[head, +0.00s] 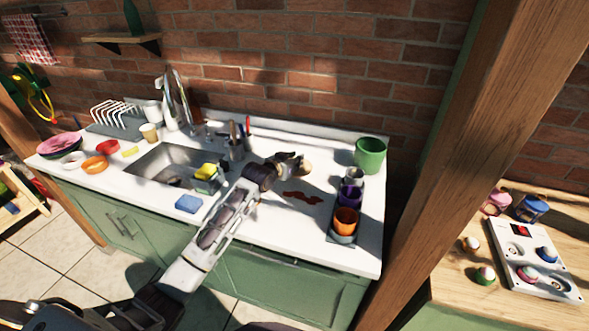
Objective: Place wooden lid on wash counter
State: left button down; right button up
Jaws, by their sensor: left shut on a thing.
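My left gripper (293,163) reaches over the white wash counter (285,222), toward its back right part. It is shut on a small tan, rounded thing, which looks like the wooden lid (305,169). The gripper partly hides the lid. I cannot tell whether the lid touches the counter or is held just above it. My right gripper is not in view.
A sink (178,160) lies left of my arm, with a blue sponge (188,204) in front. A green pot (370,154) and a tray with an orange cup (346,219) stand at the right. A reddish-brown stain (302,197) marks the counter. A wooden post (470,150) rises beyond.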

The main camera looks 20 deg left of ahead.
pick_arm(q)
jog(key=shift+f, duration=1.85)
jog(key=shift+f, duration=0.1)
jog(key=c, duration=1.3)
grip_release()
jog(key=shift+s, duration=0.1)
jog(key=shift+v, duration=5.95)
